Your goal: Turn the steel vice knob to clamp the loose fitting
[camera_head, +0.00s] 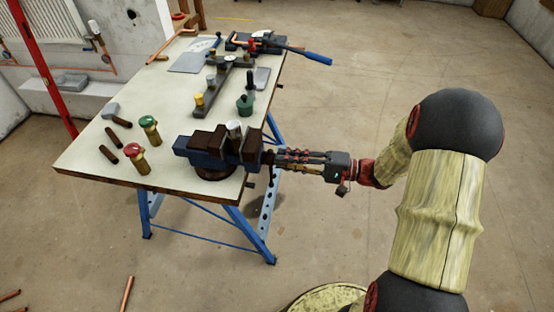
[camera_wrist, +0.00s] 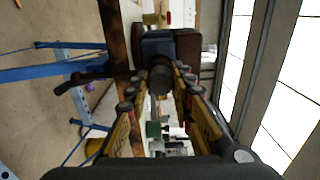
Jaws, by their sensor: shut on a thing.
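The blue vice (camera_head: 200,157) with brown jaws stands at the near right corner of the workbench (camera_head: 110,165). My gripper (camera_head: 270,158) reaches in from the right and is shut on the steel vice knob at the vice's right end. The fingers hide most of the knob in the head view. In the wrist view the dark round knob (camera_wrist: 160,79) lies between my fingertips, with the vice (camera_wrist: 158,46) just beyond it.
Red-handled (camera_head: 133,153) and green-handled (camera_head: 150,124) brass valves and short copper pipes (camera_head: 117,134) lie left of the vice. A dark rail fixture (camera_head: 225,82) and a blue-handled tool (camera_head: 310,57) are farther back. Blue trestle legs (camera_head: 250,235) stand below. The floor to the right is clear.

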